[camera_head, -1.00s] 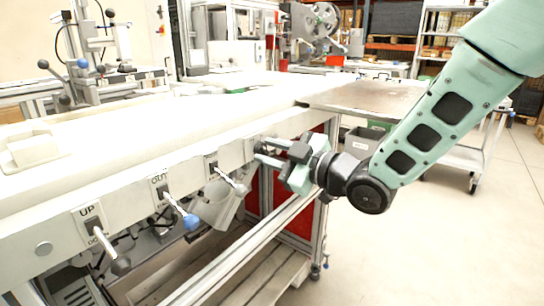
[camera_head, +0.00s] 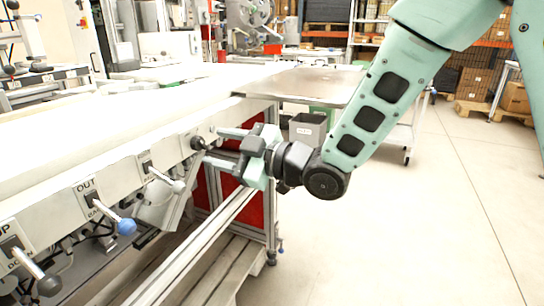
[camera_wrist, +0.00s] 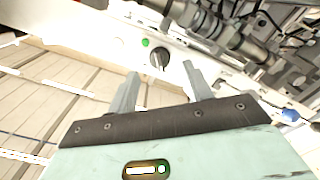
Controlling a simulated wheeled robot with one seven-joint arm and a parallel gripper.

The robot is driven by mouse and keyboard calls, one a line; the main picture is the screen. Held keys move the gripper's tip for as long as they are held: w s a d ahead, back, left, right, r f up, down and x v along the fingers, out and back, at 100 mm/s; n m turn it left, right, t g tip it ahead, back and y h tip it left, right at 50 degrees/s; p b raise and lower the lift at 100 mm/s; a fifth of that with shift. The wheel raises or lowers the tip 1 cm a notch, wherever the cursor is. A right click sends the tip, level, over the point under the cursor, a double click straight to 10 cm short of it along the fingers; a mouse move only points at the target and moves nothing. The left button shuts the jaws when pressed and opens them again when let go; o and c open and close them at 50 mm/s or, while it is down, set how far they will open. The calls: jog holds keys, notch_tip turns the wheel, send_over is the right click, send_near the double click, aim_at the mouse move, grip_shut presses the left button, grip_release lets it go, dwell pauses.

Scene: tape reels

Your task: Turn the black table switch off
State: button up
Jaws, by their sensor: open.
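The black table switch (camera_wrist: 158,60) is a small dark rotary knob on the white front panel of the table, beside a green button (camera_wrist: 145,43). In the head view the knob (camera_head: 198,143) is at the far end of the panel, near the fingertips. My gripper (camera_head: 213,146) is open and faces the panel. In the wrist view its two fingers (camera_wrist: 161,70) point toward the knob, which shows between and just beyond their tips. Nothing is between the fingers. I cannot tell whether a fingertip touches the knob. The knob's markings are too small to read.
Levers stick out of the same panel to the left: one at the UP/DOWN plate (camera_head: 28,265), a blue-tipped one at OUT (camera_head: 126,226), and another grey one (camera_head: 165,178). A frame and wooden slats lie below.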

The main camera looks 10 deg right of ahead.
jog(key=b+v, duration=1)
jog(key=v, duration=0.4)
dwell(0.5)
